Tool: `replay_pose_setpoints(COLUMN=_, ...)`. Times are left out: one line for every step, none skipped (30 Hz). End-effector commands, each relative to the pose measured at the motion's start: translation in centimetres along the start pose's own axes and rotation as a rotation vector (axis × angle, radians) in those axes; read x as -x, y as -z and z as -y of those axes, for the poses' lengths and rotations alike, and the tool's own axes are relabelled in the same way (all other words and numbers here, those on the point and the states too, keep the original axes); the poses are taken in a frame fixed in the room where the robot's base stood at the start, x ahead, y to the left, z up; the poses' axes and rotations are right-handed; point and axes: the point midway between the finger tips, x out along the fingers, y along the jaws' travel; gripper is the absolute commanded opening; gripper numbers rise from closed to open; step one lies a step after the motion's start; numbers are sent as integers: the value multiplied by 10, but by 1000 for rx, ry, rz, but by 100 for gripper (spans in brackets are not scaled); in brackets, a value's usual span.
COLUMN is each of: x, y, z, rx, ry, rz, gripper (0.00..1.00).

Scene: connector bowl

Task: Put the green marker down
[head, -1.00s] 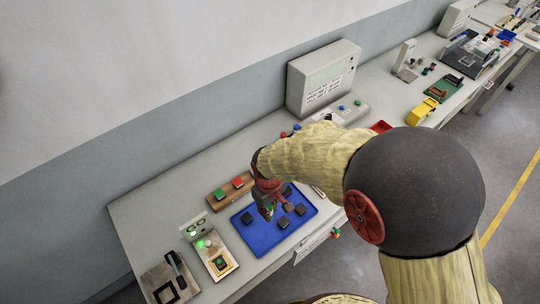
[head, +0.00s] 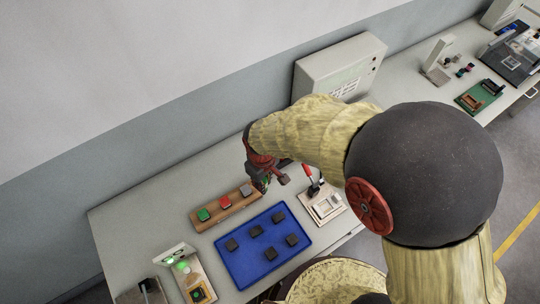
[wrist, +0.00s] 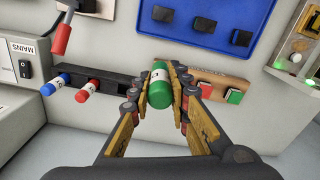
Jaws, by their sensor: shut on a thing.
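My gripper (wrist: 159,88) is shut on the green marker (wrist: 160,90), which has a white band and shows between the fingers in the wrist view. In the head view my gripper (head: 263,182) hangs past the right end of the wooden block, with a bit of green at its tip. In the wrist view a dark rack (wrist: 122,86) lies just left of the held marker. A blue marker (wrist: 55,84) and a red marker (wrist: 88,90) stick out of it. The marker overlaps the rack's right end in the picture; I cannot tell whether they touch.
A wooden block (head: 238,207) holds green, red and grey square pieces. A blue tray (head: 233,264) with several dark blocks lies in front of it. A red-handled lever device (head: 324,203) stands to the right. A grey cabinet (head: 340,66) stands at the back.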

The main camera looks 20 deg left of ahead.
Motion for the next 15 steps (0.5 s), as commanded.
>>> replay_pose_setpoints(x=-2, y=3, z=-3, rx=-1, ry=0, rz=1, gripper=2)
replay_pose_setpoints(x=-4, y=5, z=-6, rx=-2, ry=0, rz=1, gripper=2)
replay_pose_setpoints(x=-6, y=9, z=-10, rx=-2, ry=0, rz=1, gripper=2)
replay_pose_setpoints(x=-9, y=13, z=-14, rx=-2, ry=1, rz=2, gripper=2)
replay_pose_setpoints(x=-12, y=17, z=-19, rx=-2, ry=1, rz=2, gripper=2)
replay_pose_setpoints(x=-16, y=23, z=-25, rx=-3, ry=1, rz=2, gripper=2)
replay_pose_setpoints(x=-19, y=27, z=-30, rx=-4, ry=1, rz=2, gripper=2)
replay_pose_setpoints(x=-22, y=32, z=-35, rx=-4, ry=1, rz=2, gripper=2)
replay_pose_setpoints(x=-25, y=38, z=-41, rx=-3, ry=1, rz=2, gripper=2)
replay_pose_setpoints(x=-28, y=42, z=-45, rx=-3, ry=1, rz=1, gripper=2)
replay_pose_setpoints(x=-31, y=46, z=-50, rx=-3, ry=1, rz=2, gripper=2)
replay_pose_setpoints(x=-34, y=52, z=-56, rx=-4, ry=1, rz=1, gripper=2)
replay_pose_setpoints(x=-37, y=56, z=-60, rx=-3, ry=1, rz=2, gripper=2)
replay_pose_setpoints(x=-40, y=61, z=-65, rx=-3, ry=1, rz=2, gripper=2)
replay_pose_setpoints(x=-47, y=65, z=-69, rx=-2, ry=1, rz=3, gripper=2)
